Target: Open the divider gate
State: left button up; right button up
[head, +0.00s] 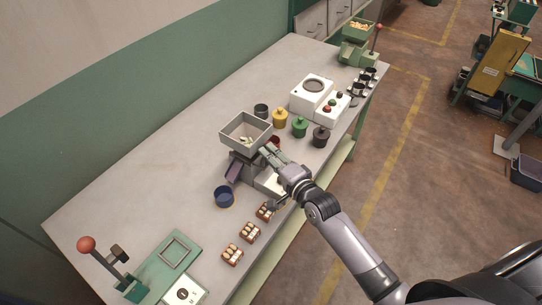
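A grey open-topped hopper (232,128) stands on the workbench near the middle of the head view, with a few pale pieces inside. A dark purple chute (233,172) slopes from its base on the left. My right gripper (268,153) is at the hopper's right side, close to its lower wall; I cannot tell whether it touches. Its fingers are small and partly overlap the hopper's base, so their opening is unclear. The divider gate cannot be made out for certain; the gripper hides part of this side. My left gripper is not in view.
Yellow (280,118), green (299,127) and black (321,136) pots stand right of the hopper. A blue bowl (224,197) and several small filled boxes (250,232) are in front. A red-knobbed lever (87,244) stands at lower left. The bench's left back area is clear.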

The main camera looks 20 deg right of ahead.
jog(key=shift+c, duration=0.3)
grip_shut()
dwell(0.6)
